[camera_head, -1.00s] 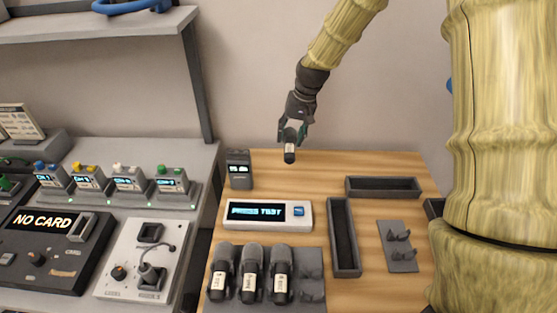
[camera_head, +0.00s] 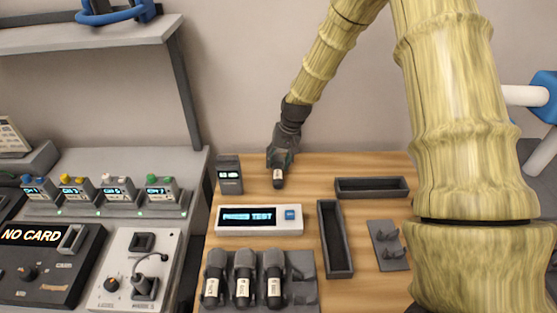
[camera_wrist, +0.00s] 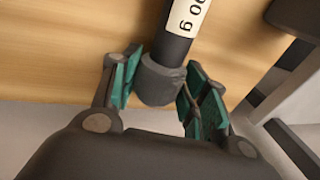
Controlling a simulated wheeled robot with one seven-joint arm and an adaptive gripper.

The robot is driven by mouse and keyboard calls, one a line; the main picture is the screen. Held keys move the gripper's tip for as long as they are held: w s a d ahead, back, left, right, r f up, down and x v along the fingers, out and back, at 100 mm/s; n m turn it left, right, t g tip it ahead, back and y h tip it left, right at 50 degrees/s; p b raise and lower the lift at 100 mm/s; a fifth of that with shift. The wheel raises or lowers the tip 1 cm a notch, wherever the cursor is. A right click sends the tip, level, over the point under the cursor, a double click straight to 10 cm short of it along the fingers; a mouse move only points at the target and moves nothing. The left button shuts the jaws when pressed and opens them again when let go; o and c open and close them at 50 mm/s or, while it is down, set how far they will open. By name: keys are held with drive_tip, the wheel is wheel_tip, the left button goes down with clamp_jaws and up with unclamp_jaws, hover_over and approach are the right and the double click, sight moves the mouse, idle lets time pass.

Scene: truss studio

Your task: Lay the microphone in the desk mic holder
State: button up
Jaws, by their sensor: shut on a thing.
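My gripper (camera_head: 279,163) hangs over the back of the wooden table, pointing down. It is shut on a dark microphone (camera_head: 278,180) with a white label. In the wrist view the microphone (camera_wrist: 160,82) sits between the green finger pads of my gripper (camera_wrist: 163,70), its label reading "00 g" in part. A dark plate with two upright cradles (camera_head: 388,247), which looks like the desk mic holder, lies empty at the right of the table, to the right of and nearer than my gripper. Whether the microphone touches the table cannot be told.
A rack (camera_head: 303,293) at the front holds three labelled microphones, with an empty place at its right. A white display box (camera_head: 259,229) stands behind it. A small dark meter (camera_head: 229,174) is left of my gripper. Two empty trays, one upright (camera_head: 335,240), one crosswise (camera_head: 371,188), lie between.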

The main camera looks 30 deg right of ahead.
drive_tip(key=shift+f, duration=0.2)
drive_tip(key=o, duration=1.1)
drive_tip(key=shift+o, duration=0.2)
drive_tip(key=shift+r, duration=0.1)
